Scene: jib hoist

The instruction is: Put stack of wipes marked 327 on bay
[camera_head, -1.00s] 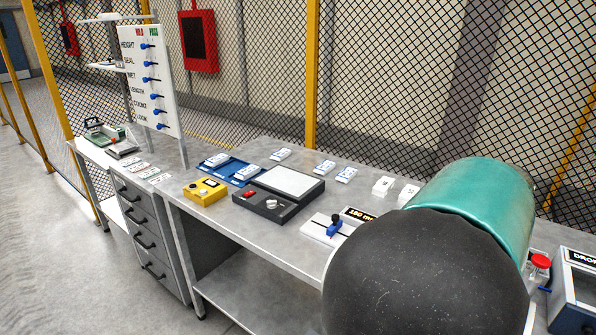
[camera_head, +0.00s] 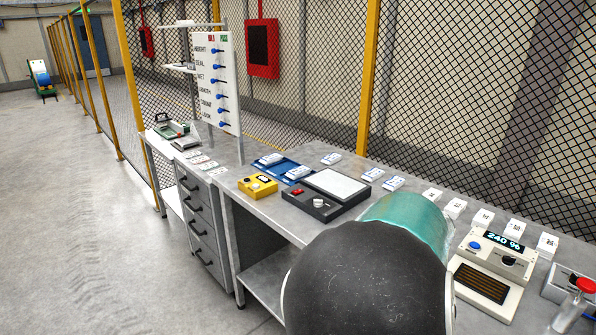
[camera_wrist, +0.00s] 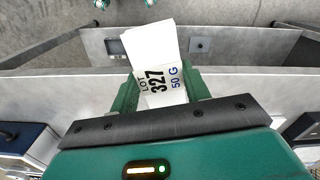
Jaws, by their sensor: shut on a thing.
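The stack of wipes (camera_wrist: 158,50) is white, with a label reading LOT 327 and 50 G, in the wrist view. My gripper (camera_wrist: 163,88) is shut on it, with a green finger on each side. The stack extends past the fingertips. A grey surface lies beyond it; I cannot tell whether they touch. In the head view my own arm hides the gripper and the stack. No part in view is readably marked as the bay.
A mesh fence stands behind. The floor (camera_head: 95,240) at left is clear.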

